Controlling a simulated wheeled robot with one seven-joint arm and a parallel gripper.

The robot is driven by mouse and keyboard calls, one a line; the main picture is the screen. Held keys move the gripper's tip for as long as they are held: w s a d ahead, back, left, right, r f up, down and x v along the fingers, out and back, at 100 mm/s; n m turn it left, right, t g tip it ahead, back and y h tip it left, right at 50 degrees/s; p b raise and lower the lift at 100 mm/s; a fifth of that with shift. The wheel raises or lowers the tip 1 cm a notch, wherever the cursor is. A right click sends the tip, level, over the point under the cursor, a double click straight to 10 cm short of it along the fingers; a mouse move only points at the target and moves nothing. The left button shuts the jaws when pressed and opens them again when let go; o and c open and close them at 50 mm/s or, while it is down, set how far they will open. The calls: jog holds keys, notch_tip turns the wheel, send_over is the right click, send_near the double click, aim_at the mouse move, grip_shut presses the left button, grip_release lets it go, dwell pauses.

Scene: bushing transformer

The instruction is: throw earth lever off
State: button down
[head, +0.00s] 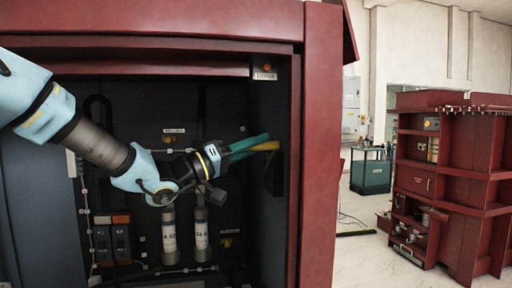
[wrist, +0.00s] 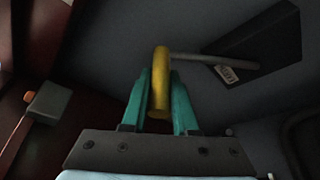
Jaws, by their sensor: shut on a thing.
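The earth lever is a grey rod with a yellow handle (wrist: 161,80), fixed to a dark plate (wrist: 262,45) that carries a small white label. In the wrist view my gripper (wrist: 160,95) has its two green fingers on either side of the yellow handle, shut on it. In the head view my gripper (head: 248,148) reaches into the open red cabinet at its right inner wall. The rod is hard to make out in the head view.
The red cabinet frame (head: 322,150) stands close to the right of my gripper. Two grey cylinders (head: 201,235) stand below my wrist inside. A square-headed part (wrist: 48,102) is at the left in the wrist view. Another red cabinet (head: 450,180) stands farther right across open floor.

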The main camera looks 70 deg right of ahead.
jog(key=shift+r, duration=0.15)
jog(key=c, duration=0.7)
grip_release()
jog(key=b+v, duration=0.4)
jog(key=v, duration=0.7)
jog(key=shift+s, duration=0.1)
